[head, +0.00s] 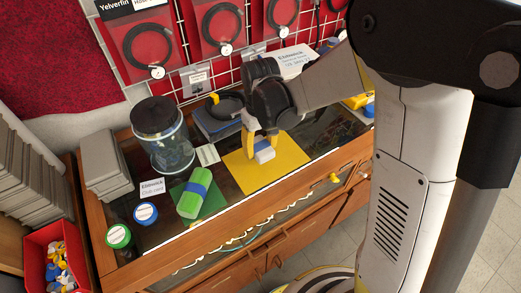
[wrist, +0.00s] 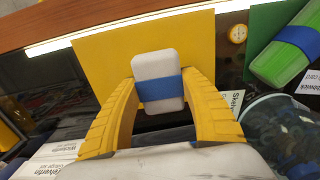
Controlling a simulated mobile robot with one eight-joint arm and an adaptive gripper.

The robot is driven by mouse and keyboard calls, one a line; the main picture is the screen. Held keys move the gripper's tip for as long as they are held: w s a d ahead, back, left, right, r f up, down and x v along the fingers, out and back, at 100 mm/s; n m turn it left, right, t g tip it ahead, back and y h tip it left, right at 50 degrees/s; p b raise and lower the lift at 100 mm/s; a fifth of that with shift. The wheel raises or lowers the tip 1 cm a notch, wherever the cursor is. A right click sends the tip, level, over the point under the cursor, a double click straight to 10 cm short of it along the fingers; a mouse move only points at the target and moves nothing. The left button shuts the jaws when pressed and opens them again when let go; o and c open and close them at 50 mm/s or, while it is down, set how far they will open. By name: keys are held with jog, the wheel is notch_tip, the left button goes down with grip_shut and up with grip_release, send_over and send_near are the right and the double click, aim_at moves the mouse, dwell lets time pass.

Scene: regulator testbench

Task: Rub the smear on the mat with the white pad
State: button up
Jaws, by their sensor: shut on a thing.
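The white pad (head: 265,153) with a blue band is between the yellow fingers of my gripper (head: 262,143). The wrist view shows the pad (wrist: 155,67) with one finger against each side, so my gripper (wrist: 159,88) is shut on it. The pad is over the yellow mat (head: 286,172), at or very near its surface; I cannot tell if it touches. The mat also shows in the wrist view (wrist: 100,62). I see no smear on the visible part of the mat; the pad and fingers hide some of it.
A green pad with a blue band (head: 194,193) lies on a green mat (head: 213,201) to the left. A glass jar with a black lid (head: 163,140) stands behind it. Green-lidded (head: 118,236) and blue-lidded (head: 146,213) containers stand at front left. A wire grid (head: 188,86) rises behind.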

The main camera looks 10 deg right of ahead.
jog(key=shift+d+r+p, duration=0.1)
jog(key=shift+r+p, duration=0.9)
jog(key=shift+r, duration=0.75)
